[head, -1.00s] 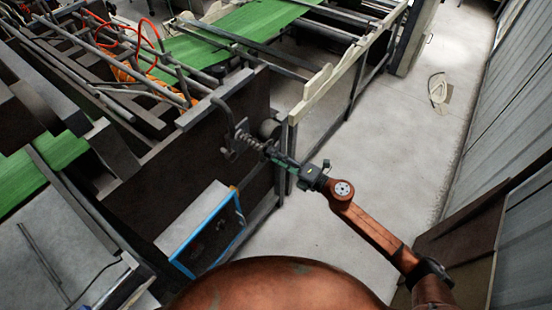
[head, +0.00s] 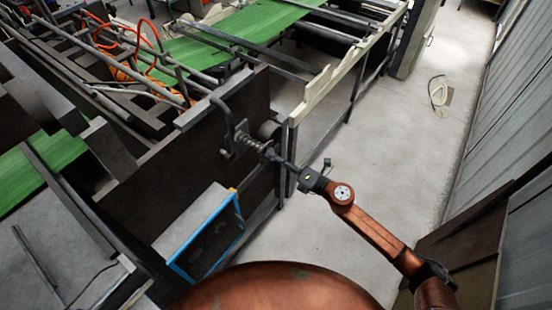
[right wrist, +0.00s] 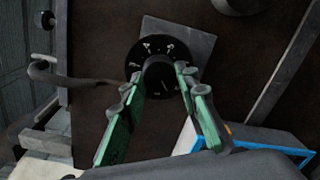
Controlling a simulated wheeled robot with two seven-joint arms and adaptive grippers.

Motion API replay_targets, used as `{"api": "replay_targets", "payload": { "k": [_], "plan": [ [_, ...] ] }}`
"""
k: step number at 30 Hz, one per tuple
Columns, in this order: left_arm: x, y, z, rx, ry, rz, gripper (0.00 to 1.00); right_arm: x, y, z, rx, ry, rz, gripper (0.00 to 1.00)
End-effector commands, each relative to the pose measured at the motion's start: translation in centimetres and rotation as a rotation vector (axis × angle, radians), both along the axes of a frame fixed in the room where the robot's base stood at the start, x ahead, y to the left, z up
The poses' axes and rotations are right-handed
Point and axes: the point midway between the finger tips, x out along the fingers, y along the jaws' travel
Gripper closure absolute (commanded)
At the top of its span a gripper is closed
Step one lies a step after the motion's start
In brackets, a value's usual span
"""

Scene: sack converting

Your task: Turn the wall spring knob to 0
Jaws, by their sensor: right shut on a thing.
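The wall spring knob (right wrist: 158,78) is a dark round knob in the middle of a black dial disc with white marks (right wrist: 152,48), on a grey plate (right wrist: 197,45) against a dark brown panel. My right gripper (right wrist: 160,76) has its green fingers on either side of the knob, shut on it. In the head view my right gripper (head: 273,155) reaches the spring (head: 253,144) and mechanism at the panel's right edge. The knob cannot be made out there, and the dial's marks are too small to read. My left gripper is not in view.
A bent grey crank bar (head: 229,112) stands close beside the mechanism. A blue-edged box (head: 208,230) juts out below it. A pale rail frame (head: 312,95) is to the right. The concrete floor (head: 400,150) beyond is mostly clear, bounded by a corrugated wall (head: 510,120).

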Motion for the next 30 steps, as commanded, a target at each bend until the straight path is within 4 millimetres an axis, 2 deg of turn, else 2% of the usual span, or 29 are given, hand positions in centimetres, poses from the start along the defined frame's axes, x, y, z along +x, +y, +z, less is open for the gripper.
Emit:
{"api": "replay_targets", "payload": {
  "k": [2,3,9,20,23,30],
  "plan": [
    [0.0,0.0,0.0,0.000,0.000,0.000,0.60,-0.1,0.0,-0.2,-0.002,0.002,0.001,0.95],
    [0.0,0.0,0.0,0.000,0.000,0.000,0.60,-0.1,0.0,-0.2,-0.002,0.002,0.001,0.69],
    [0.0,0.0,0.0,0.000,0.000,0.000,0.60,0.0,0.0,-0.1,0.000,0.002,0.000,0.55],
    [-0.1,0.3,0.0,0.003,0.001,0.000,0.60,-0.2,-0.3,-0.1,0.001,0.002,-0.001,0.53],
    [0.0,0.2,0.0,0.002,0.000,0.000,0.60,-0.9,-1.3,0.0,0.000,0.001,-0.001,0.53],
    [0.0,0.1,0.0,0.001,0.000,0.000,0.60,-4.0,-5.2,0.0,0.000,0.005,-0.002,0.53]
  ]
}}
